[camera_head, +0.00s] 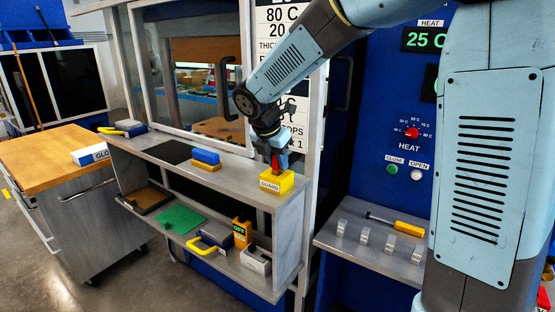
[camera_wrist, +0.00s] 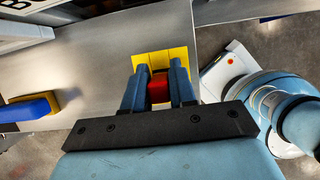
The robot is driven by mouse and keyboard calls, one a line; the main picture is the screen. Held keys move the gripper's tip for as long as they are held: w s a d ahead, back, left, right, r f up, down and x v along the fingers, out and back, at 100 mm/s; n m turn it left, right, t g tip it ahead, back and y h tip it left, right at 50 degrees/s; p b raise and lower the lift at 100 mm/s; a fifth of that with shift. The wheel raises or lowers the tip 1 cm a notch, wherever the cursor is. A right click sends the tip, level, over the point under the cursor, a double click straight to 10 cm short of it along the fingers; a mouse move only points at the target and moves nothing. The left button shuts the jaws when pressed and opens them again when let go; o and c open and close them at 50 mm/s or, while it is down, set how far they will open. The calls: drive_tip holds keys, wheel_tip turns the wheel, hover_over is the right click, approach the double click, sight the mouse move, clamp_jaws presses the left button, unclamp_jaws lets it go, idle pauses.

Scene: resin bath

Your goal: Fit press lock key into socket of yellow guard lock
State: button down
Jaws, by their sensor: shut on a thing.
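The yellow guard lock (camera_head: 277,183) sits at the right end of the upper grey shelf in the head view. It also shows in the wrist view (camera_wrist: 160,59) as a yellow block beyond my fingertips. My gripper (camera_head: 276,160) points down just over it, with its two blue fingers shut on the red press lock key (camera_wrist: 158,88). A bit of the red key (camera_head: 275,163) shows between the fingers in the head view. The key's lower end is hidden, so I cannot tell whether it is inside the socket or just above it.
A blue-and-yellow block (camera_head: 206,159) and a dark mat (camera_head: 168,152) lie left on the upper shelf (camera_head: 235,172). The lower shelf holds a green mat (camera_head: 180,218) and several tools. The heat panel's ledge (camera_head: 350,250) is to the right.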

drive_tip(key=c, duration=0.8)
unclamp_jaws()
drive_tip(key=shift+c, duration=0.2)
drive_tip(key=shift+r, duration=0.1)
drive_tip(key=v, duration=1.3)
drive_tip(key=shift+r, duration=0.2)
drive_tip(key=shift+s, duration=0.1)
wheel_tip(320, 180, up, 12)
